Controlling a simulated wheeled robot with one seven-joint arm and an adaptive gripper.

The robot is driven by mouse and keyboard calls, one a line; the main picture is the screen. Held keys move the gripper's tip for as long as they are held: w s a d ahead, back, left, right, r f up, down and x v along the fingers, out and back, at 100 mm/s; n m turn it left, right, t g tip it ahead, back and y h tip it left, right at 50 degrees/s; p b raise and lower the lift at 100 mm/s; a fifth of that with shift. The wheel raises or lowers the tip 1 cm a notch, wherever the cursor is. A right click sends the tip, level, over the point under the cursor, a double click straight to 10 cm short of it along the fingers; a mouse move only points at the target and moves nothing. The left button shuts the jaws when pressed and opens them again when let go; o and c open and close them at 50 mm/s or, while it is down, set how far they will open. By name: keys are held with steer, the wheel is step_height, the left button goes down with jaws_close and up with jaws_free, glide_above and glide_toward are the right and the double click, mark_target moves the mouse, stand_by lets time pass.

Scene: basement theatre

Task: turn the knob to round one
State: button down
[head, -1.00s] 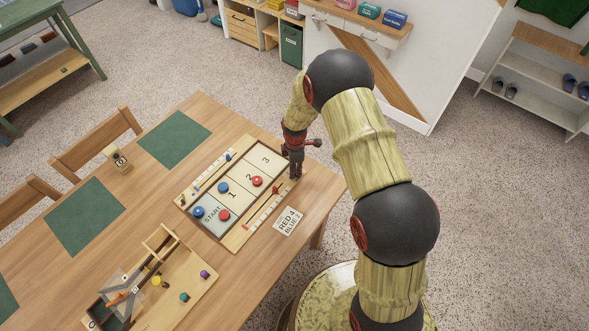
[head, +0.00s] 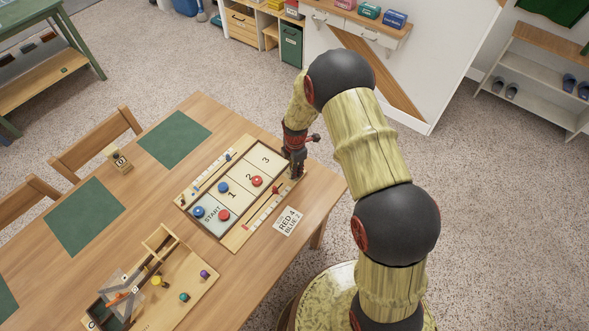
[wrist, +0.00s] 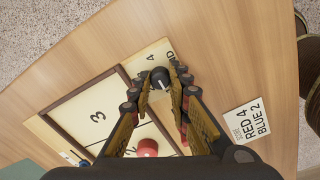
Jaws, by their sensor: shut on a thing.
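The knob (wrist: 160,78) is a small dark round dial with a pale line on its top, at the end of the game board (wrist: 95,112) in the wrist view. My gripper (wrist: 160,86) has its two fingers closed on either side of it. A printed "4" and part of a word show on the pale strip beyond the knob. The fingers hide the other markings, and I cannot tell which number the line points to. In the head view my gripper (head: 295,172) is over the right end of the board (head: 264,159) and hides the knob.
Red and blue pucks lie on the board, with a red puck (wrist: 147,148) near my fingers. A score card (head: 288,221) reading "RED 4, BLUE 2" lies beside the board. A wooden toy with coloured pegs (head: 190,290) and green mats (head: 174,139) are farther left.

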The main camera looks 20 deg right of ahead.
steer(key=c, duration=1.9)
jaws_free()
step_height(320, 180, up, 12)
steer(key=shift+s, duration=0.1)
